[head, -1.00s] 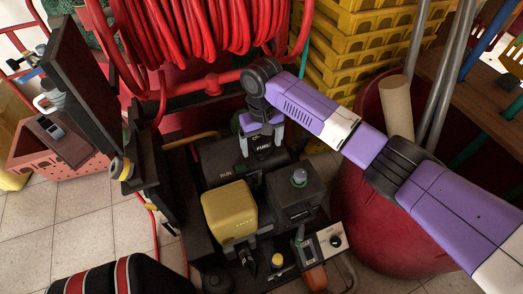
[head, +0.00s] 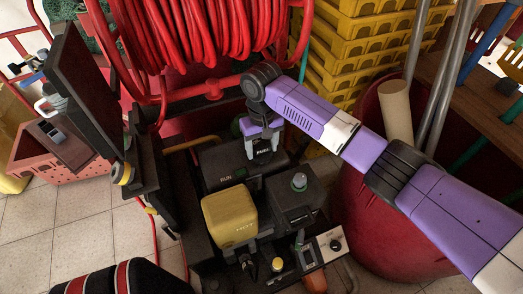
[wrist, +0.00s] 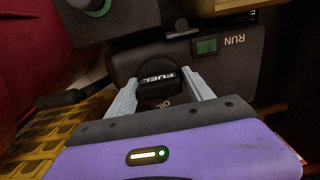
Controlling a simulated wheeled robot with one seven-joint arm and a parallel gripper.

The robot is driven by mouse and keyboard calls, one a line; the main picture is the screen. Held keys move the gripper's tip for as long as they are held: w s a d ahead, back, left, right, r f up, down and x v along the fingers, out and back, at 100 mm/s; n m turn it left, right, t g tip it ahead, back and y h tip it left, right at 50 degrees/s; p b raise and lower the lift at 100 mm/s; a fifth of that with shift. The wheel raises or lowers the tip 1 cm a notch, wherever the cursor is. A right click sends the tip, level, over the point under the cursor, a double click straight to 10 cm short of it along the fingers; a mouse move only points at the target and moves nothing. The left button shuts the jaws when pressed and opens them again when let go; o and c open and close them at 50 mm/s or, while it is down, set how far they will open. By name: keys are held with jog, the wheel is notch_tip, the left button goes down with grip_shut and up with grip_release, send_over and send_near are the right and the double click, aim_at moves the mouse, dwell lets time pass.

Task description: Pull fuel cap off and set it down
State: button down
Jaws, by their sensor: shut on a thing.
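The fuel cap (wrist: 158,84) is a black cap with white FUEL lettering. In the wrist view it sits between the two grey fingers of my gripper (wrist: 160,92), in front of a dark housing (wrist: 225,75) marked RUN and OIL. In the head view the cap (head: 264,153) shows under my gripper (head: 263,147), at the top back of the same dark housing (head: 222,170). My gripper is shut on the cap. I cannot tell whether the cap is seated or clear of its neck.
A yellow box (head: 229,215) and a dark box with a grey-green knob (head: 299,180) stand in front of the housing. A red hose reel (head: 205,40) is behind, yellow crates (head: 365,50) and a large red container (head: 375,215) at right.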

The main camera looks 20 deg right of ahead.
aim_at(262, 145)
jog(key=shift+r+p, duration=4.4)
jog(key=shift+r, duration=0.05)
jog(key=shift+f, duration=0.1)
